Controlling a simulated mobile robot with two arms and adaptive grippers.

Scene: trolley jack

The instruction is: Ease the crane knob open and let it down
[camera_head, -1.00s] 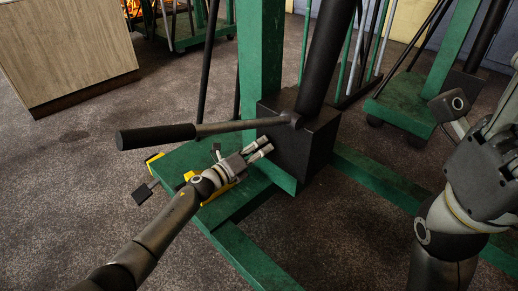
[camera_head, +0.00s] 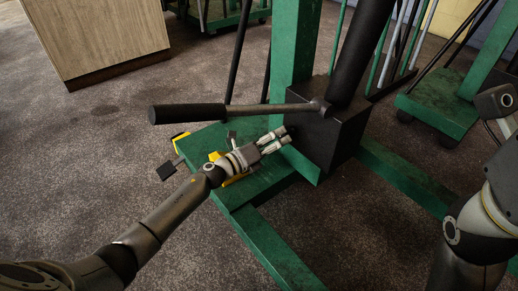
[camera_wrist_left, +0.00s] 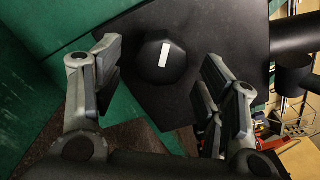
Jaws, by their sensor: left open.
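The crane's black pump block (camera_head: 335,135) stands on the green base, with the thick black ram (camera_head: 362,50) rising from it. The knob (camera_wrist_left: 165,60) shows in the left wrist view as a dark, many-sided cap with a white mark on the block's face. In the head view I cannot make the knob out. My left gripper (camera_head: 283,137) is open, close to the block's left face. In the left wrist view its fingers (camera_wrist_left: 165,85) stand on either side of the knob, with gaps and no visible contact. My right arm is at the right edge; its fingers are out of view.
A pump handle (camera_head: 190,113) with a black grip sticks out left from the block, above my left gripper. The green post (camera_head: 292,45) rises behind. Green base legs (camera_head: 275,250) run along the floor. A wooden cabinet (camera_head: 100,40) stands back left.

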